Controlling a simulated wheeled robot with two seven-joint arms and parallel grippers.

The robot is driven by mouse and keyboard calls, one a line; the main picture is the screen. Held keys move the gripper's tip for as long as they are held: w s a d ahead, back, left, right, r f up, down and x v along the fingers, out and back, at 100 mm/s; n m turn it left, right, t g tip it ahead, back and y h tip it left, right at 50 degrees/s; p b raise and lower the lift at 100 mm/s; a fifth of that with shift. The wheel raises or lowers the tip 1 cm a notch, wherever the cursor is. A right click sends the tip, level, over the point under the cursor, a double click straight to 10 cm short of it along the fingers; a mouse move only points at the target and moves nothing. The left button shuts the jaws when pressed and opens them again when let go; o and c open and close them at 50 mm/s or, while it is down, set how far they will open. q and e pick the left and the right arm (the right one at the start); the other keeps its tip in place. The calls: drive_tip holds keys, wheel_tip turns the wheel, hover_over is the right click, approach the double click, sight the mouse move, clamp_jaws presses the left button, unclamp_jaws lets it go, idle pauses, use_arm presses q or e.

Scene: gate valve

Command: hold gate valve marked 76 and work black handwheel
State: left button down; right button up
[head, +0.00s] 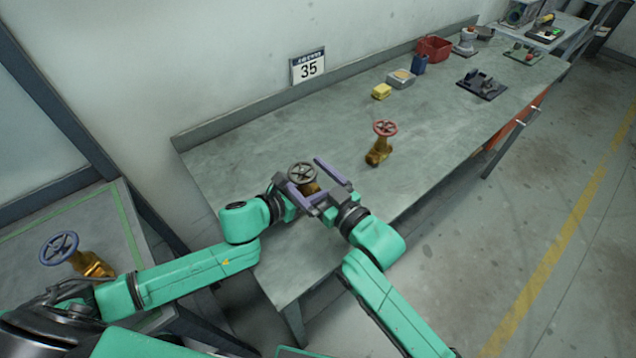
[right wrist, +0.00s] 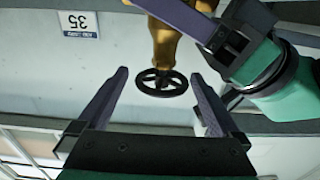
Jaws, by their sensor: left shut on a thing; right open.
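A brass gate valve with a black handwheel (head: 302,173) is at the near end of the long grey bench. In the right wrist view its brass body (right wrist: 163,45) and black handwheel (right wrist: 162,91) show upside down. My left gripper (right wrist: 175,12) is shut on the valve body; in the head view its fingers are mostly hidden. My right gripper (head: 298,171) is open, with one purple finger on either side of the handwheel. In the right wrist view the wheel lies between its fingertips, with no visible contact. No number 76 is readable on the valve.
A brass valve with a red handwheel (head: 385,128) stands farther along the bench (head: 235,165). Another, with a blue handwheel (head: 59,248), is on the left bench. The wall sign (head: 308,67) reads 35.

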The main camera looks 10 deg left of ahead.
drive_tip(key=v, duration=1.1)
drive_tip(key=shift+s+d+r, duration=0.1)
use_arm(q)
drive_tip(key=shift+c, duration=1.4)
unclamp_jaws()
drive_tip(key=shift+a, duration=0.1)
